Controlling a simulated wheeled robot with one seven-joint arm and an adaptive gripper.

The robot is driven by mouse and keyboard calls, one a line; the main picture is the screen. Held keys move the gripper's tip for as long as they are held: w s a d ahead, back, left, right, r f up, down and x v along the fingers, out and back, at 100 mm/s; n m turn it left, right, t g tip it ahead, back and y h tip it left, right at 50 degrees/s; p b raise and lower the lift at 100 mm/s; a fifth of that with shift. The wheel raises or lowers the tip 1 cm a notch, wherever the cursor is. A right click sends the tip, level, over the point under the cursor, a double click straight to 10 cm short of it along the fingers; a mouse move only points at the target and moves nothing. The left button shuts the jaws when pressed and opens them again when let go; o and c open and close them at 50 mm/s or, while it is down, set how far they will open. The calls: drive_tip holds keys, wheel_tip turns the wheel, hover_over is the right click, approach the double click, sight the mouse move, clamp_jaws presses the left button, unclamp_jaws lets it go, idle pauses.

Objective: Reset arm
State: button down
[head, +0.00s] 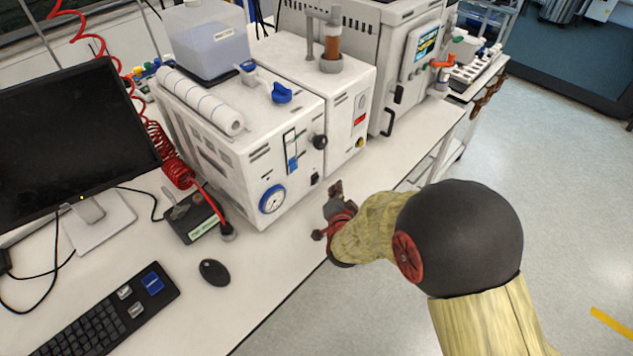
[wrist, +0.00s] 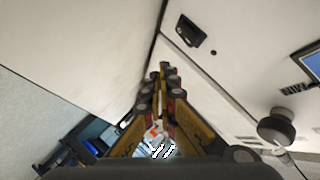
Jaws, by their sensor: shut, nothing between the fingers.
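My arm reaches in from the lower right in the head view, bent at a large dark joint. My gripper (head: 335,190) is at its end, over the front edge of the bench and close to the front of the white reactor unit (head: 345,125). In the wrist view my gripper (wrist: 165,72) is shut, its fingers together with nothing between them. The white housing fills the right of that view, with a black knob (wrist: 277,127) near the fingers. Whether the fingers touch the housing I cannot tell.
The white bench (head: 265,275) holds a monitor (head: 70,140), keyboard (head: 100,312), mouse (head: 214,272) and red coiled hose (head: 175,165) to the left. Another unit with a screen (head: 425,45) stands at the back. Open floor (head: 570,170) lies to the right.

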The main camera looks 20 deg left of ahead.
drive_tip(key=shift+s+d+r, duration=0.1)
drive_tip(key=shift+s+d, duration=0.05)
drive_tip(key=shift+d, duration=0.2)
idle(0.3)
drive_tip(key=s+d+r+n+g+h, duration=0.1)
drive_tip(key=s+d+r+n+g, duration=0.15)
drive_tip(key=d+r, duration=0.65)
drive_tip(key=s+d+r+n+g+h, duration=0.1)
drive_tip(key=s+d+r, duration=0.3)
drive_tip(key=d+r, duration=0.55)
drive_tip(key=s+d+r+n+g+h, duration=0.1)
drive_tip(key=s+d+r+g, duration=0.1)
drive_tip(key=s+d, duration=0.6)
drive_tip(key=s+d+r+n+g+h, duration=0.1)
drive_tip(key=s+d+r+h, duration=0.1)
drive_tip(key=s+d, duration=0.6)
drive_tip(key=s, duration=0.7)
drive_tip(key=shift+s+d+g, duration=0.15)
drive_tip(key=shift+d+g, duration=0.05)
drive_tip(key=shift+g, duration=0.15)
